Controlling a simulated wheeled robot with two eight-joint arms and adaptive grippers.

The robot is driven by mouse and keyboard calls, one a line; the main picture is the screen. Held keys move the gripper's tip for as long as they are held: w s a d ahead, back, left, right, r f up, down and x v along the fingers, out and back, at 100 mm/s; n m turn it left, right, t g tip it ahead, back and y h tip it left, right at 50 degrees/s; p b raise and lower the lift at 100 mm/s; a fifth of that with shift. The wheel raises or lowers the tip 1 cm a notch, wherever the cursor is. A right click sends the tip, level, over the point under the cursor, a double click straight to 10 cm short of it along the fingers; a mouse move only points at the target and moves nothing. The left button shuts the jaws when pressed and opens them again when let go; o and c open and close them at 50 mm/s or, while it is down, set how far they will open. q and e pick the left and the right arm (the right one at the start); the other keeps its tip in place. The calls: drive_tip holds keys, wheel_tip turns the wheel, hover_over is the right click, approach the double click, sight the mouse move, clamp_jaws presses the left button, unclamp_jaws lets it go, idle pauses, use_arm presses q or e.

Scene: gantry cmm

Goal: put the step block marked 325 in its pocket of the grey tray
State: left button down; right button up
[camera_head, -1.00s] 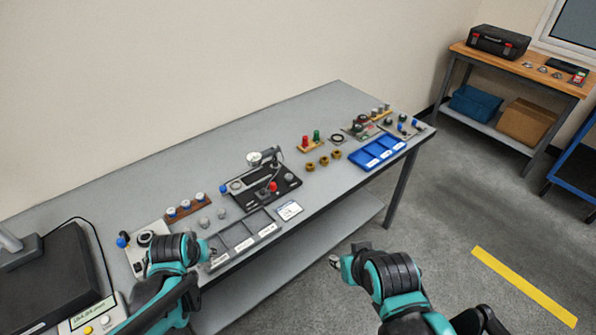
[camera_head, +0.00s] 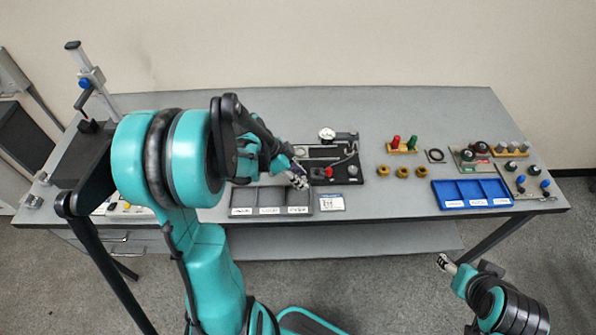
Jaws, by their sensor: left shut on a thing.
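A black fixture with a dial gauge (camera_head: 327,134) stands just behind the left gripper. A blue tray (camera_head: 447,197), brass rings (camera_head: 402,172) and plug gauges are farther right. My left arm hides the table's left part.

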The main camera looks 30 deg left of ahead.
use_arm(q)
drive_tip(key=shift+a+r+m, duration=0.2)
drive_tip(key=shift+a+m, duration=0.2)
drive_tip(key=shift+f+b, duration=2.45)
drive_tip(key=shift+f, duration=0.65)
drive_tip(key=shift+s, duration=0.1)
drive_tip(key=shift+r, duration=0.1)
drive_tip(key=shift+f+b, duration=0.95)
drive_tip(key=shift+f, duration=0.05)
drive_tip(key=c, duration=0.6)
unclamp_jaws()
